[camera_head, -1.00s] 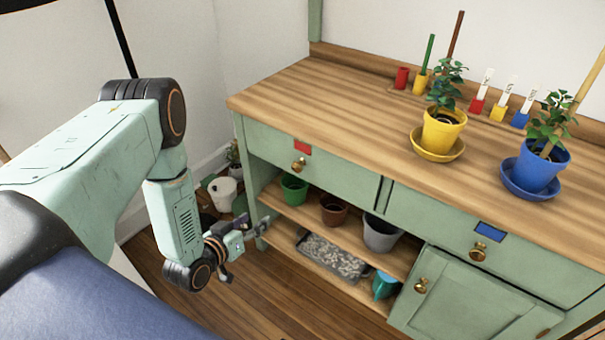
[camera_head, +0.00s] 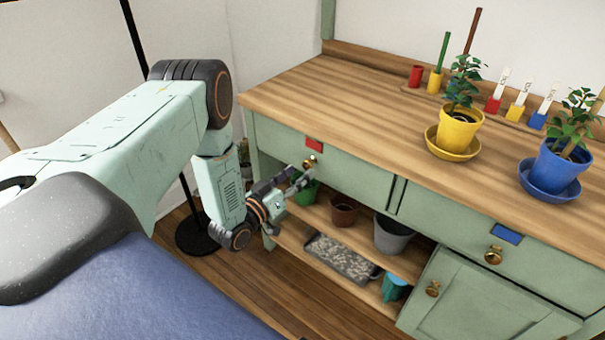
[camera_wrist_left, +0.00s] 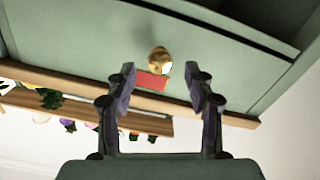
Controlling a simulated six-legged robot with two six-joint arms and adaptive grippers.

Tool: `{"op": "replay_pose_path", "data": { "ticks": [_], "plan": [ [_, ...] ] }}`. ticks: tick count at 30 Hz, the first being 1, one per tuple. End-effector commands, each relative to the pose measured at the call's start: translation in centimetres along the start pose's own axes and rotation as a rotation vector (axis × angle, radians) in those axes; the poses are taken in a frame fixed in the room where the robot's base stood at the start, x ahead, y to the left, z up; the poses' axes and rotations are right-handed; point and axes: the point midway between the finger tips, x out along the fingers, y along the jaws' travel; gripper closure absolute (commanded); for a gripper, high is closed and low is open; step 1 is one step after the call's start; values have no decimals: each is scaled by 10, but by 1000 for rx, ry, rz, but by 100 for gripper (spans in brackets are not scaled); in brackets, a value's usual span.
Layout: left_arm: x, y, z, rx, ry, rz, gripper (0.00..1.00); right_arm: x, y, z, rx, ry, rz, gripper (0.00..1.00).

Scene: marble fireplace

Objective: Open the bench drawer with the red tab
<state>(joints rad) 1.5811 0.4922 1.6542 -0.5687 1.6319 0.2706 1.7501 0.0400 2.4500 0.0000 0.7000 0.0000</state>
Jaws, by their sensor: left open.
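The bench drawer with the red tab (camera_head: 345,165) is the left one under the wooden top, and its front looks flush with the bench. The red tab (camera_head: 314,145) sits at its upper edge, with a round brass knob (camera_head: 309,162) just below. My left gripper (camera_head: 298,178) is open and empty, close to the knob in the head view and partly overlapping the drawer's lower edge. In the left wrist view the knob (camera_wrist_left: 159,60) and red tab (camera_wrist_left: 151,81) show beyond and between the open fingers (camera_wrist_left: 160,88), not touching them. My right gripper is not in view.
Below the drawer are shelves with a green pot (camera_head: 304,190), a brown pot (camera_head: 344,209) and a grey pot (camera_head: 392,234). A yellow pot (camera_head: 455,132) and a blue pot (camera_head: 556,170) stand on top. A blue-tab drawer (camera_head: 480,235) is at right.

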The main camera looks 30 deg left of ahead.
Motion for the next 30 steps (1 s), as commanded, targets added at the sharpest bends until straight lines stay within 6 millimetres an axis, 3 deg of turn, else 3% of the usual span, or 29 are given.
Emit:
{"op": "replay_pose_path", "data": {
  "ticks": [6,16,30],
  "plan": [
    [22,0,1,0,0,2,47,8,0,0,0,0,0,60],
    [26,1,0,0,-2,3,47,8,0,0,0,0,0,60],
    [26,1,0,0,-3,3,87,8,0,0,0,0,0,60]
  ]
}}
